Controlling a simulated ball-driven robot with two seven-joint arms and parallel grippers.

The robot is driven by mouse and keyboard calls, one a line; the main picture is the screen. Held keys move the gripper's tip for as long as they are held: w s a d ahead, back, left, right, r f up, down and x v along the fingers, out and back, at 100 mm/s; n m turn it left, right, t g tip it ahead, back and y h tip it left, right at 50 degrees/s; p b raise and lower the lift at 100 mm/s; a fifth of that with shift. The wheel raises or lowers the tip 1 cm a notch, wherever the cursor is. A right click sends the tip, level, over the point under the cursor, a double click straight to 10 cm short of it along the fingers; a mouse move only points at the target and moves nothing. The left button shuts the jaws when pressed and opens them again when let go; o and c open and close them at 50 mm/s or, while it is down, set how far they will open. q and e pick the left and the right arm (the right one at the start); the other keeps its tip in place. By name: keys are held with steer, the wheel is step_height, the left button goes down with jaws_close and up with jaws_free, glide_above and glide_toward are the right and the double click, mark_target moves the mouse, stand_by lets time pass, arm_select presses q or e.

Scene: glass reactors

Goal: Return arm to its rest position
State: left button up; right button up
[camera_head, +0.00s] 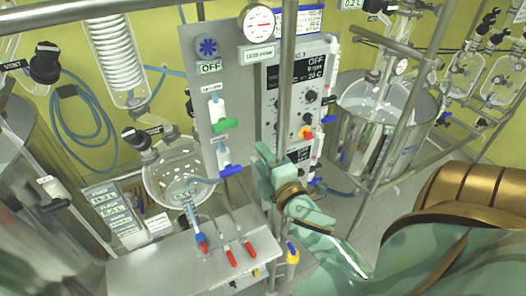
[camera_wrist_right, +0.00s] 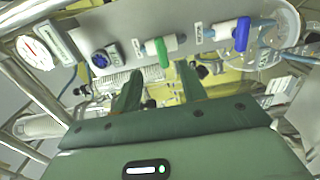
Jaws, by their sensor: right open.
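My right arm comes in from the lower right in the head view. Its pale green gripper (camera_head: 263,172) is open, with nothing seen between the fingers. It is in front of the lower part of the control box, close beside a thin vertical pole (camera_head: 287,90); I cannot tell whether they touch. In the right wrist view the two fingers (camera_wrist_right: 160,88) stand apart, pointing toward the valve panel. My left gripper is in neither view.
The steel panel (camera_head: 196,60) carries a green-handled valve (camera_head: 227,125) and a blue-handled valve (camera_head: 231,170). A round glass vessel (camera_head: 165,180) is left of it. A steel bench (camera_head: 150,272) with red-handled valves lies below. A glass reactor (camera_head: 375,125) stands right.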

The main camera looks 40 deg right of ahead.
stand_by(0.6)
steer(key=s+a+f+m+g+y+b, duration=0.1)
steer(key=s+a+f+m+g+b, duration=0.15)
steer(key=f, duration=1.15)
steer(key=s+a+f+m+g+y+b, duration=0.1)
steer(key=s+f+m+g+b, duration=0.2)
steer(key=f, duration=1.2)
steer(key=s+a+f+m+g+y+b, duration=0.1)
steer(key=s+f+m+g+y+b, duration=0.15)
steer(key=f, duration=1.15)
steer(key=s+a+f+m+g+b, duration=0.1)
steer(key=s+f+g+b, duration=0.3)
steer(key=s+f+b, duration=0.5)
steer(key=s+a+f+m+g+b, duration=0.1)
steer(key=s+f+g+b, duration=0.3)
steer(key=s+f+b, duration=0.6)
steer(key=s+f, duration=0.4)
steer(key=f, duration=0.5)
steer(key=s+f+m, duration=0.1)
steer(key=s+f, duration=0.4)
steer(key=f, duration=0.5)
steer(key=shift+a+f+g, duration=0.15)
steer(key=shift+a+g, duration=0.05)
steer(key=shift+g, duration=0.1)
